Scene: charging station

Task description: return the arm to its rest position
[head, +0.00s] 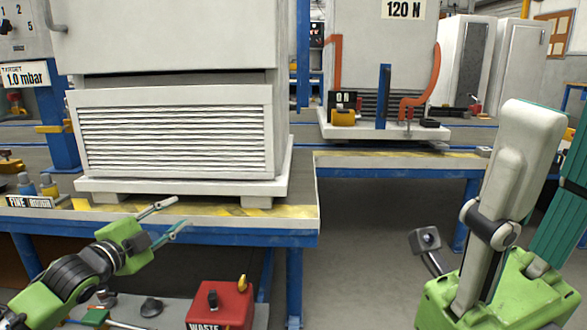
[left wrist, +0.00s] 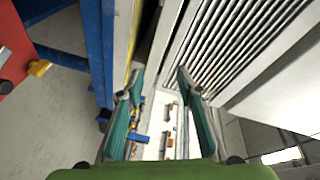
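My left arm comes in from the lower left of the head view. Its gripper (head: 172,217) is in front of the blue-framed bench's front edge, below the grey louvred cabinet. The two thin fingers are spread apart, with nothing between them. In the left wrist view the gripper (left wrist: 161,82) also shows open and empty, its teal fingers apart and the louvred panel (left wrist: 240,40) beyond them. Pale links of my other arm stand folded upright at the right of the head view. My right gripper is not in view.
The louvred cabinet (head: 175,135) stands on the bench (head: 170,238) with a yellow-striped edge. A red waste box (head: 222,308) is low in front. A second bench holds a cabinet labelled 120 N (head: 378,40). Open grey floor (head: 370,250) lies at centre right.

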